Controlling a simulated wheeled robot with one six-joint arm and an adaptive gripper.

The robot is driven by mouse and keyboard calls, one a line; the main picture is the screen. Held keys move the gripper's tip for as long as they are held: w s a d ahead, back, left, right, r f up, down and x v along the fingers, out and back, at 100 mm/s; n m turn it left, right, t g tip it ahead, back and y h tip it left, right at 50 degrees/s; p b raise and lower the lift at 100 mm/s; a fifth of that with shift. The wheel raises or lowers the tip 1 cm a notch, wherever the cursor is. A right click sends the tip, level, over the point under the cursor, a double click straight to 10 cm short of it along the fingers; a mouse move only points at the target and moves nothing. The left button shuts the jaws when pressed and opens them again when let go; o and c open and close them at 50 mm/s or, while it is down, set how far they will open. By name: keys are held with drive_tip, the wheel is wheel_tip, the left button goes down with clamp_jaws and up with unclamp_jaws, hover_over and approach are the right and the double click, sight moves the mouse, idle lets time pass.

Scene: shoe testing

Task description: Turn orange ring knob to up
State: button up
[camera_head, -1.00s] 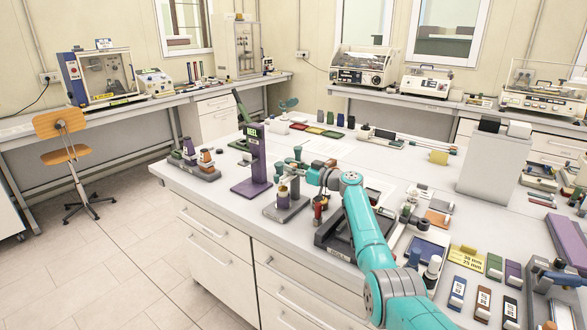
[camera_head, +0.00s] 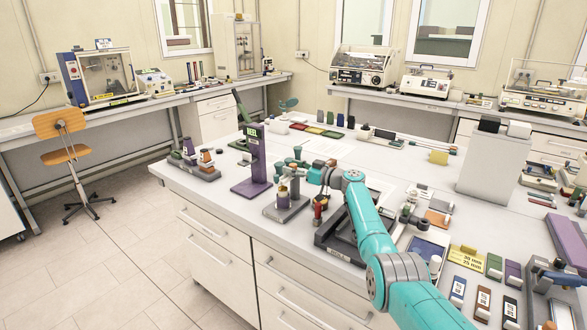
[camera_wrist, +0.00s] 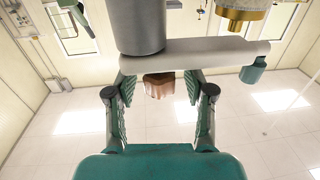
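In the wrist view a copper-brown knob (camera_wrist: 158,86) shows below a light grey arm-like bar (camera_wrist: 195,55), between my fingers and partly hidden by the bar. It may be the orange ring knob; its turn position cannot be told. My gripper (camera_wrist: 161,92) is open, one finger on each side of the knob with gaps, not visibly touching it. In the head view my gripper (camera_head: 318,178) is small, beside a grey-based testing stand (camera_head: 284,208) near the bench's front edge. A small red and dark part (camera_head: 319,205) shows just below it.
A purple stand (camera_head: 252,187) and a base with several small cylinders (camera_head: 190,166) are to the left. A black tray (camera_head: 340,245) lies under my arm. A gold ring part (camera_wrist: 240,14) and a grey cylinder (camera_wrist: 137,25) are close above the bar in the wrist view.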

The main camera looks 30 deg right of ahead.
sight(294, 165)
drive_tip(key=shift+r, duration=0.1)
wheel_tip(294, 165, up, 10)
drive_tip(key=shift+f, duration=0.1)
idle(0.6)
